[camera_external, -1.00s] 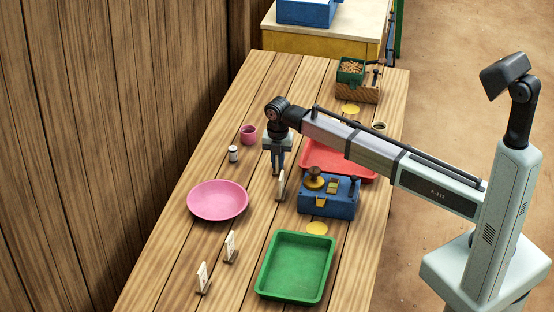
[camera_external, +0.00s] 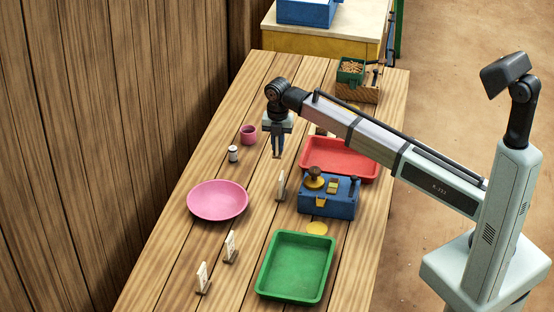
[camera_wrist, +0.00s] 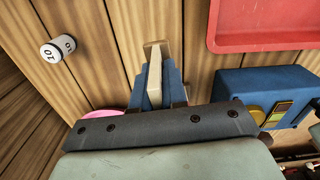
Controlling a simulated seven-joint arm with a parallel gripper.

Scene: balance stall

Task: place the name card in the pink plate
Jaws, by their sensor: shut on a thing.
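My gripper (camera_external: 277,152) is above the table, beyond the pink plate (camera_external: 217,200) and to its right. It is shut on a thin, pale, upright piece with a wooden foot, which looks like a name card (camera_wrist: 154,70) seen edge-on in the wrist view. In the external view the fingers mostly hide it; only a brownish end shows at the tips. The pink plate is empty, and a bit of its rim shows in the wrist view (camera_wrist: 102,113). Another white card (camera_external: 281,186) stands on the table nearer the camera, apart from the fingers.
Two more cards (camera_external: 230,247) (camera_external: 203,278) stand in front of the plate. A blue box (camera_external: 329,205), red tray (camera_external: 345,177) and green tray (camera_external: 322,242) lie to the right.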

